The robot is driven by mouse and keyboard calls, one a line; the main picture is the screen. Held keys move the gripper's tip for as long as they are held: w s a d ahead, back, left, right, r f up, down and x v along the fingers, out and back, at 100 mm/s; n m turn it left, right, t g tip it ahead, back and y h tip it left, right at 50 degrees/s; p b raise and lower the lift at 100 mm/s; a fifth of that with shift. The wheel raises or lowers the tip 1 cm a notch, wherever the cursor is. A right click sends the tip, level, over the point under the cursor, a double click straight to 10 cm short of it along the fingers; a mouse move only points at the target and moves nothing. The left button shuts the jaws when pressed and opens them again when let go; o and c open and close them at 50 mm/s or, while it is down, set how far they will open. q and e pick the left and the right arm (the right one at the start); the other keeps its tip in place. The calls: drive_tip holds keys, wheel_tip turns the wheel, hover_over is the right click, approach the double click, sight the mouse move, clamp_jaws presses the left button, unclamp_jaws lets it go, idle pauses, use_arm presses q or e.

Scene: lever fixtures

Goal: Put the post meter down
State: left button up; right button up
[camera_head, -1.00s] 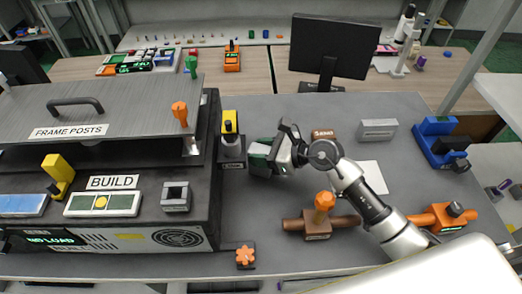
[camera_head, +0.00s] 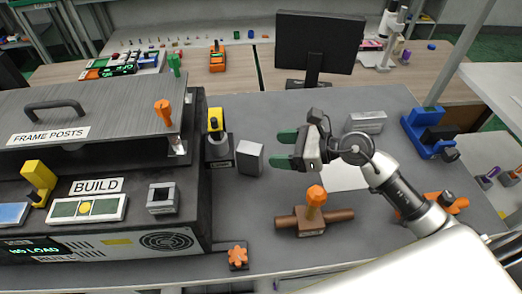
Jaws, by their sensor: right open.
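A plain grey block (camera_head: 250,157), which appears to be the post meter, stands upright on the grey bench top, just right of the big machine. No markings can be read on it. My right gripper (camera_head: 285,149) is to the right of the block. Its two green-tipped fingers are spread and empty, pointing left at the block, with a small gap between them and it. My left gripper is not in view.
A small stand with a yellow-topped lever (camera_head: 215,125) is close to the block's left. The machine labelled BUILD (camera_head: 190,225) fills the left. An orange-knobbed fixture (camera_head: 314,210) is in front of my right gripper. A blue fixture (camera_head: 428,130) is at the right.

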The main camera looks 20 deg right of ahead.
sight(262, 156)
drive_tip(key=shift+v, duration=1.2)
drive_tip(key=shift+o, duration=0.4)
drive_tip(key=shift+s+d+r, duration=0.1)
drive_tip(key=shift+s+d, duration=0.1)
drive_tip(key=shift+d, duration=0.05)
drive_tip(key=f+y+p, duration=0.1)
drive_tip(key=f, duration=0.1)
drive_tip(key=f+t+y+p, duration=0.1)
drive_tip(key=f+y, duration=0.1)
drive_tip(key=shift+s+a+f+n+y, duration=0.1)
drive_tip(key=shift+s+a+n+y, duration=0.1)
drive_tip(key=shift+a+n+y, duration=0.1)
drive_tip(key=shift+w+d+f+t, duration=0.1)
drive_tip(key=shift+d+f+t, duration=0.25)
drive_tip(key=shift+f+t, duration=0.25)
drive_tip(key=p+x, duration=0.3)
drive_tip(key=x, duration=0.7)
drive_tip(key=shift+w+d, duration=0.1)
drive_tip(key=shift+w+a+f, duration=0.15)
drive_tip(key=shift+w+a, duration=0.1)
drive_tip(key=shift+a, duration=0.15)
drive_tip(key=shift+d, duration=0.1)
drive_tip(key=shift+c, duration=1.2)
drive_tip(key=c, duration=1)
drive_tip(key=shift+c, duration=0.2)
